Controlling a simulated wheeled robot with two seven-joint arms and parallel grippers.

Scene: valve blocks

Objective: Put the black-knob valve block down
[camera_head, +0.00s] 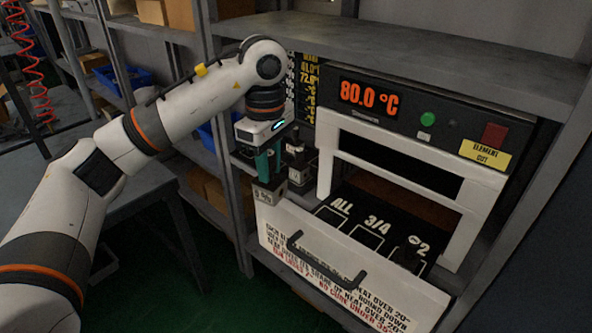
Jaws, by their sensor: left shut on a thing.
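My left gripper (266,178) reaches down from above at the left end of the oven front. It is shut on a small grey metal valve block (268,194), whose top is mostly hidden by the teal fingers. I cannot tell the colour of its knob. Another grey valve block (298,176) with a black top stands just to the right of the gripper. I cannot tell whether the held block touches the surface below. My right gripper is not in view.
The oven (420,125) reads 80.0 °C. Its lowered door (340,262) has a dark handle and printed text. The black surface (350,207) behind it has squares marked ALL, 3/4 and 1/2, with a small dark item (414,246) at the right. Shelf posts stand close left.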

